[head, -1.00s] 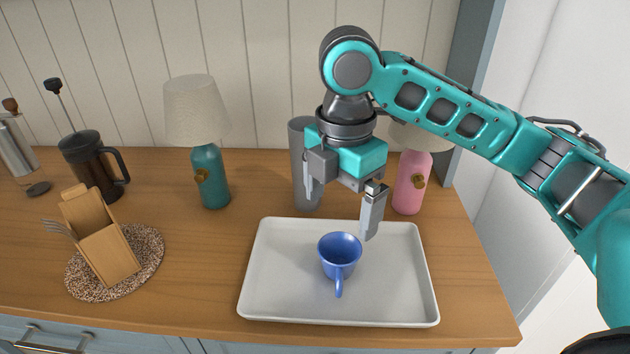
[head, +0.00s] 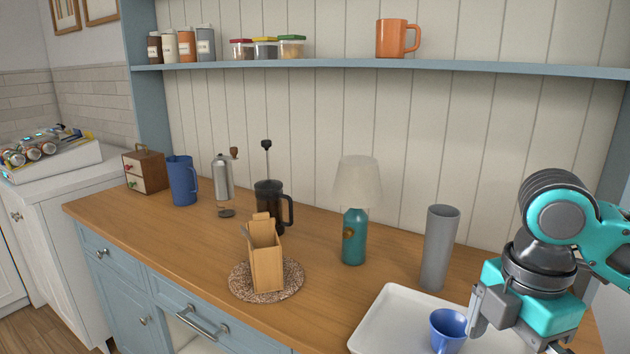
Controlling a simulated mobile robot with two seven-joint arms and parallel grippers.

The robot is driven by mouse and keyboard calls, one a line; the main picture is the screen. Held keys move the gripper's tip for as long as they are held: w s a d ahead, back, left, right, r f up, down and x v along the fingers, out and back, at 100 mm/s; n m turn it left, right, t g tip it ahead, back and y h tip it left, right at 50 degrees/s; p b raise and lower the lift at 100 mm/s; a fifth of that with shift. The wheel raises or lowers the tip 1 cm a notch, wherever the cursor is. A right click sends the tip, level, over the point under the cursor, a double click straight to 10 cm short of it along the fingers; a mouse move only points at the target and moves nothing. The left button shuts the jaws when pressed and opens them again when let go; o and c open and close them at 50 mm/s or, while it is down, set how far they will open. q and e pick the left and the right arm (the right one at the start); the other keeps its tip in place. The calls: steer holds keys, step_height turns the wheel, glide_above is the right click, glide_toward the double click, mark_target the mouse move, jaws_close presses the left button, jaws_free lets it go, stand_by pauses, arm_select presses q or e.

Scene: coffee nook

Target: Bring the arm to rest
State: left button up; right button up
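My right gripper (head: 512,340) hangs at the lower right of the head view, its fingers apart and nothing visible between them. It is above the tray's right part, just right of the blue cup in the picture. The blue cup (head: 449,328) stands upright on the white tray (head: 388,310), apart from the gripper as far as I can tell. The picture's bottom edge cuts off the tray and the lower part of the cup. My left gripper is out of view.
A grey cylinder (head: 440,247) and a teal lamp (head: 354,236) stand behind the tray. A wooden holder (head: 266,264) sits on a round mat (head: 291,288). Farther left are a French press (head: 268,202), grinder (head: 223,180) and blue pitcher (head: 183,182). A shelf (head: 330,64) runs above.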

steer(key=s+a+f+m+t+y, duration=0.35)
steer(key=a+f+m, duration=0.35)
steer(key=a+f, duration=0.45)
steer(key=s+d+f+m+h, duration=0.3)
steer(key=s+d+f+m, duration=0.7)
steer(key=s+m, duration=0.15)
steer(key=w+a+f+t+y, duration=0.1)
steer(key=w+a+f+t, duration=0.2)
steer(key=w+f+t, duration=0.4)
steer(key=shift+w+a+f, duration=0.3)
steer(key=shift+w+f, duration=0.15)
steer(key=shift+f, duration=0.25)
steer(key=shift+n+y, duration=0.25)
